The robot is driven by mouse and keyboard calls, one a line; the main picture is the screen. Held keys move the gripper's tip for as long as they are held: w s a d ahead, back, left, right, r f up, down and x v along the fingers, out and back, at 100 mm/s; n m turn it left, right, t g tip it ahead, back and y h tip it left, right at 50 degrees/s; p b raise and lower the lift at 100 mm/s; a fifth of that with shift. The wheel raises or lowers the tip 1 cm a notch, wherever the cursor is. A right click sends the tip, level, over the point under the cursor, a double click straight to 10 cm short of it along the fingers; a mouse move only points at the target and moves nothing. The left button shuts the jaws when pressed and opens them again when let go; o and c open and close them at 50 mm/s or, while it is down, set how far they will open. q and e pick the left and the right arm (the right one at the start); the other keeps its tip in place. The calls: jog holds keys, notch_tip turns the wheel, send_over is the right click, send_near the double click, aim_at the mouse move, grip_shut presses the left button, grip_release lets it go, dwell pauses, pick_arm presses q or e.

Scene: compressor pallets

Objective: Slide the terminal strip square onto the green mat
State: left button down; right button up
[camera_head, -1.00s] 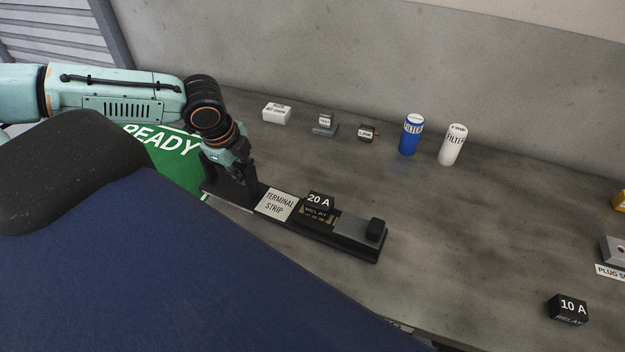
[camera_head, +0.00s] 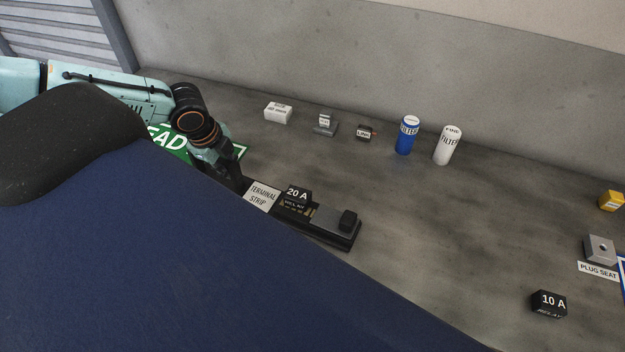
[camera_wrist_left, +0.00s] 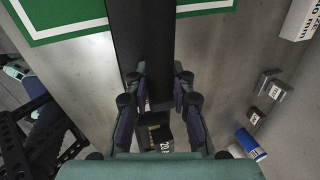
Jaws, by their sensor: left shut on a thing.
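The terminal strip (camera_head: 330,223) is a long black bar with a white label, lying on the grey bench. A black 20 A relay (camera_head: 296,195) sits on it; the relay also shows in the left wrist view (camera_wrist_left: 163,156). My left gripper (camera_head: 236,183) is shut on the strip left of the label. The green mat (camera_head: 232,152) lies behind and left of the gripper, partly hidden by my arm and body. In the left wrist view, the dark strip (camera_wrist_left: 142,40) runs between the fingers and crosses the white-bordered mat (camera_wrist_left: 60,14). My right gripper is not in view.
Behind the strip stand a white box (camera_head: 278,113), small grey and dark blocks, a blue filter (camera_head: 406,136) and a white filter (camera_head: 447,146). A 10 A relay (camera_head: 549,303) and a plug seat (camera_head: 600,250) are at right. The middle bench is clear.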

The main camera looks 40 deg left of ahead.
pick_arm(q)
jog(key=shift+s, duration=0.1)
jog(key=c, duration=1.1)
grip_release()
jog(key=shift+a+f, duration=0.1)
